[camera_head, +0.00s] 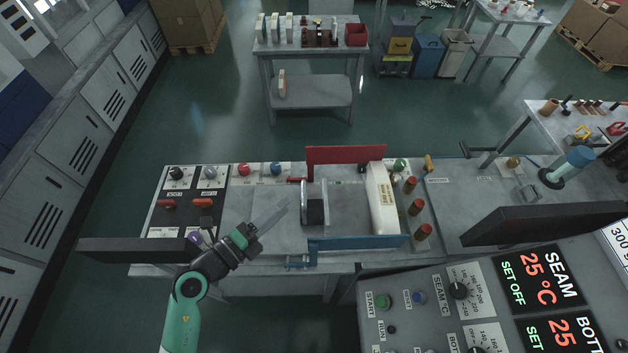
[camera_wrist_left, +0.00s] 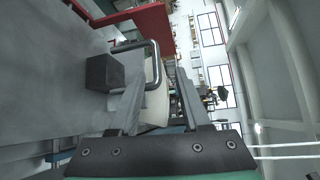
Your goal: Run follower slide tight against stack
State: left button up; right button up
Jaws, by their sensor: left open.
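The follower slide (camera_head: 315,211), a dark block with an upright grey plate and handle, stands in the tray between a red back wall (camera_head: 345,154) and a blue front wall (camera_head: 355,243). The white labelled stack (camera_head: 380,200) stands to its right, with a bare gap between them. My left gripper (camera_head: 278,212) is open and empty, left of the slide, fingers pointing toward it. In the left wrist view, the slide's dark block (camera_wrist_left: 105,73) and bent grey handle (camera_wrist_left: 150,60) are beyond the fingers; the pale stack (camera_wrist_left: 155,97) is partly hidden behind a finger. My right gripper is out of view.
Several knobs and buttons line the bench panel (camera_head: 185,200) at left. Several red-capped cylinders (camera_head: 416,207) stand right of the stack. A control console (camera_head: 470,310) with red displays fills the lower right. The bench surface left of the slide is clear.

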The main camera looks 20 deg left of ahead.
pick_arm(q)
jog(key=b, duration=0.3)
send_over(310, 202)
notch_tip(310, 202, down, 2)
jog(key=shift+f, duration=0.1)
jog(key=shift+w+d, duration=0.2)
jog(key=shift+w, duration=0.3)
jog(key=shift+c, duration=0.3)
grip_shut()
dwell(0.6)
